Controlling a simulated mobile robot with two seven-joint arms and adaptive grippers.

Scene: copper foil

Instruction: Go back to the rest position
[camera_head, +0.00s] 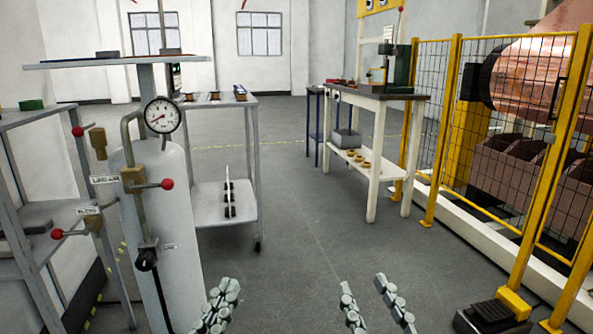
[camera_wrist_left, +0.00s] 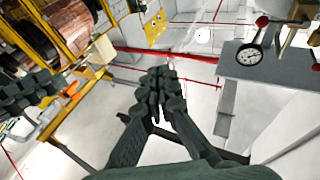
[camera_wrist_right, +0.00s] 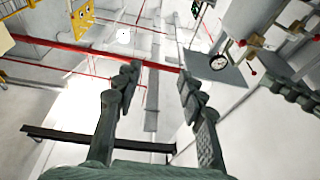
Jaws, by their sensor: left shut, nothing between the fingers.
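My left gripper (camera_head: 218,306) shows at the bottom of the head view, left of centre, beside the grey tank. Its fingers are together with nothing between them, as the left wrist view (camera_wrist_left: 162,92) also shows. My right gripper (camera_head: 377,303) is at the bottom of the head view, right of centre. Its two fingers stand apart and the gap between them is empty. The right wrist view (camera_wrist_right: 155,85) shows the same wide gap. Both grippers point forward over open floor. The palms and most of both arms are out of the head view.
A grey tank (camera_head: 165,225) with a pressure gauge (camera_head: 162,115) and red-knobbed valves stands close on the left. A grey cart (camera_head: 225,203) is behind it. A workbench (camera_head: 372,97) stands further back. A yellow mesh fence (camera_head: 455,130) and a black pedal (camera_head: 492,318) are right. The central floor is clear.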

